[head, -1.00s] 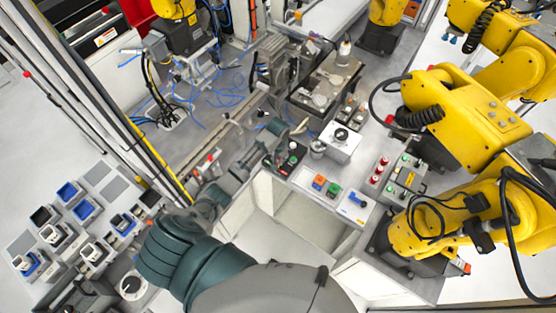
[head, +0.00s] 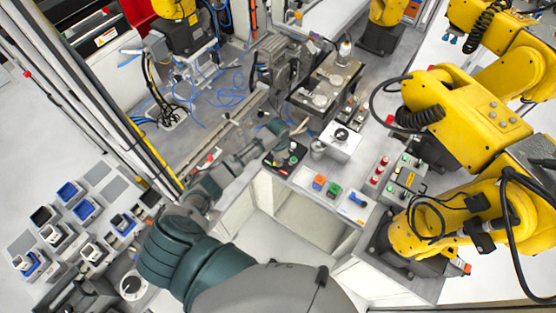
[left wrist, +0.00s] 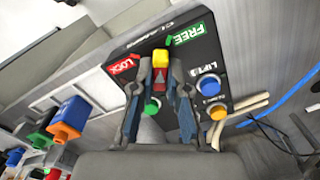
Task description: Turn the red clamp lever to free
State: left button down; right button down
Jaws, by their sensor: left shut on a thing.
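The clamp lever (left wrist: 160,72), red with a yellow end, stands between my left gripper's two fingers in the left wrist view. My left gripper (left wrist: 160,88) is shut on it. The lever sits on a dark panel (left wrist: 190,62), between a red LOCK label (left wrist: 122,66) on the left and a green FREE label (left wrist: 188,34) on the right. In the head view the panel (head: 270,160) shows next to my left gripper (head: 282,134); the lever is too small to make out there. My right gripper is not in view.
The panel carries a green button (left wrist: 152,104), a blue button (left wrist: 209,85) and an orange button (left wrist: 217,112) close to the fingers. A box with a black knob (head: 341,136) stands to the right. Yellow robot arms (head: 455,115) fill the right side.

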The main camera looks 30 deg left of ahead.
pick_arm(q)
jog(key=shift+w+r+m, duration=0.1)
jog(key=shift+w+m, duration=0.05)
jog(key=shift+m, duration=1.35)
jog(key=c, duration=1.2)
grip_release()
jog(key=shift+o, duration=0.2)
notch_tip(320, 180, up, 12)
jog(key=shift+f, duration=0.2)
